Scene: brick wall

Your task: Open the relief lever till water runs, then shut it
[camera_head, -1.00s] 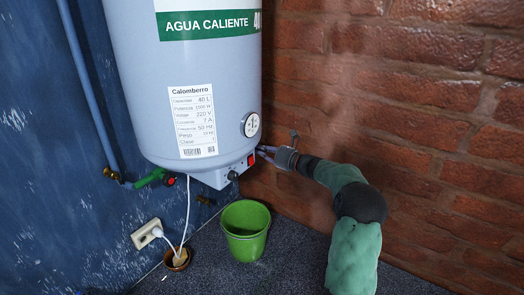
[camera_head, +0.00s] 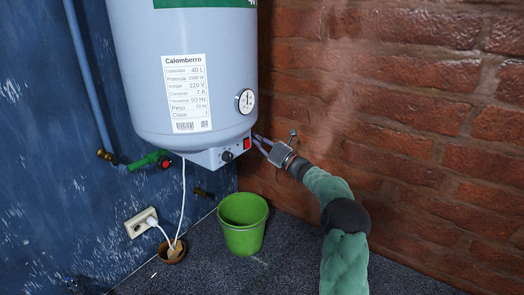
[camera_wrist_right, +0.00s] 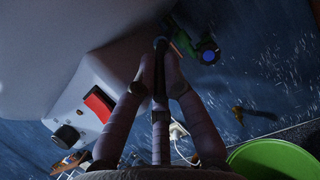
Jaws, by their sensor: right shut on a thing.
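The pale water heater (camera_head: 150,95) hangs on the blue wall. A green valve fitting (camera_head: 150,160) with a red knob shows below its left side. The green fitting also shows in the right wrist view (camera_wrist_right: 183,40). My right gripper (camera_wrist_right: 160,48) is shut on a thin dark piece beside that fitting, which looks like the relief lever (camera_wrist_right: 160,43); the fingers hide most of it. In the head view my right gripper (camera_head: 263,143) reaches in from the right, and its fingertips are hidden behind the heater's control box. I see no running water. My left gripper is out of view.
A green bucket (camera_head: 243,238) stands on the dark floor below the heater. A white cable runs from the heater to a wall socket (camera_head: 141,223), with a small brown pot (camera_head: 173,255) beneath. The brick wall (camera_head: 400,120) is close to my right arm.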

